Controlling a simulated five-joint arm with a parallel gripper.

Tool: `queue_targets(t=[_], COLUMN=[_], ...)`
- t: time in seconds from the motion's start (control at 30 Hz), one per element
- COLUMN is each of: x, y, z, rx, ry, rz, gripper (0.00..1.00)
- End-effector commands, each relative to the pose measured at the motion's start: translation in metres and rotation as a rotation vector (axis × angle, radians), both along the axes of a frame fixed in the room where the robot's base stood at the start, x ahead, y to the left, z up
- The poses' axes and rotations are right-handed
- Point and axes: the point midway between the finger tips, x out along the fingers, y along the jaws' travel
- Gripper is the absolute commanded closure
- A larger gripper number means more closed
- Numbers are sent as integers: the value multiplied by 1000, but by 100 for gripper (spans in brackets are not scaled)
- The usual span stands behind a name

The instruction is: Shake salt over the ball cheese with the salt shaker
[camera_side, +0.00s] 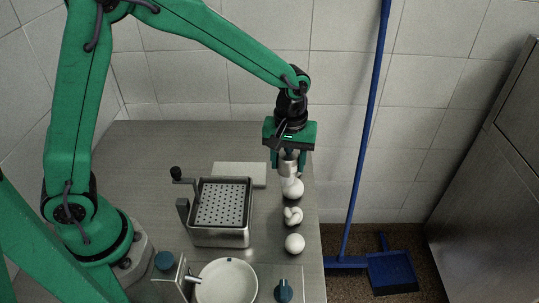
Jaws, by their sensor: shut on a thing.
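My gripper (288,163) points down near the right edge of the steel table and is shut on the salt shaker (289,168), a small pale, greyish cylinder partly hidden between the fingers. Right below the shaker is a white pear-shaped cheese (293,188); I cannot tell whether they touch. A white knotted cheese (292,216) lies nearer the camera. The round white ball cheese (294,243) lies nearest in this row, clear of my gripper.
A perforated steel basket (247,228) stands left of the cheeses. A pale board (240,168) lies behind it. A white round dish (227,296) and a blue knob (283,290) are at the front. The table (150,145) is bare at back left. A blue broom (366,130) stands right.

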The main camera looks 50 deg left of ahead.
Motion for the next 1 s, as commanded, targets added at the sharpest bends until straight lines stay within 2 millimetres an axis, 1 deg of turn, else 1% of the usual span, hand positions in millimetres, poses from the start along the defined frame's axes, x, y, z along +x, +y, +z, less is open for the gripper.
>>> queue_targets(t=[0.23,0.5,0.63,0.83,1.0], x=[2,15,19,18,11], y=[-2,-21,-26,-24,-15], z=[0,0,0,0,0], rx=[-1,0,0,0,0], ry=[-1,0,0,0,-1], rz=[-1,-2,-1,0,2], gripper=[79,79,79,79,79])
